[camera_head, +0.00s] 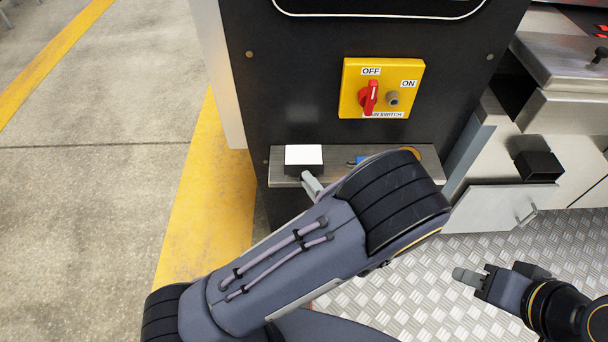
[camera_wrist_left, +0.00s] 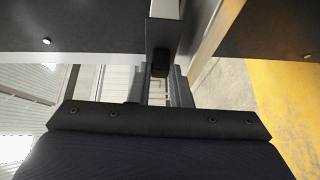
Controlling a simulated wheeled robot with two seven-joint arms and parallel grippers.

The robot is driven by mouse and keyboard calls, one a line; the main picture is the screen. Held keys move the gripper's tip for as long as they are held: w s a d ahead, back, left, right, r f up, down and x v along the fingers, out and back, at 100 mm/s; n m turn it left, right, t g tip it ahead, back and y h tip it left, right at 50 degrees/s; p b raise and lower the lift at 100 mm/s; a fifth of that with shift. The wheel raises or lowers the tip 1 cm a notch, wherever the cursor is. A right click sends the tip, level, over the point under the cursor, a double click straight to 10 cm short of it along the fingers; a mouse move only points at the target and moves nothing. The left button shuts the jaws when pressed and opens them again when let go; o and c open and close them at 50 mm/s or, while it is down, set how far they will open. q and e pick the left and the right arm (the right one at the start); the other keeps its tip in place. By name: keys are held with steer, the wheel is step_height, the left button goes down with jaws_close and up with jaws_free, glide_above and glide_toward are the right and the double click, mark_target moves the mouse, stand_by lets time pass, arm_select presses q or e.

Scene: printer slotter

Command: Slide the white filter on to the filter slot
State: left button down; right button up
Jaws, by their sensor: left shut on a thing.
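The white filter (camera_head: 304,155) shows as a pale rectangular top over a dark lower part, at the left end of a narrow metal ledge. My left gripper (camera_head: 312,184) reaches up to its front side and is shut on it; my forearm and wrist hide most of the grip. In the left wrist view, a grey finger plate and a dark block (camera_wrist_left: 160,66) show at the centre, but the white top is not visible there. I cannot make out the filter slot for certain. My right gripper (camera_head: 474,280) is at the lower right, away from the ledge; its jaw gap is unclear.
The metal ledge (camera_head: 400,180) runs below a black panel. A yellow switch box (camera_head: 352,78) with a red knob is above it. A small blue item (camera_head: 359,160) lies on the ledge, partly behind my arm. Metal cabinets (camera_head: 490,210) stand at the right.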

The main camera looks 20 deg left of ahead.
arm_select(q)
step_height(320, 180, up, 4)
steer(key=p, duration=0.4)
steer(key=shift+r, duration=0.15)
stand_by(0.3)
steer(key=c, duration=1.9)
jaws_free()
jaws_close()
steer(key=shift+a, duration=0.1)
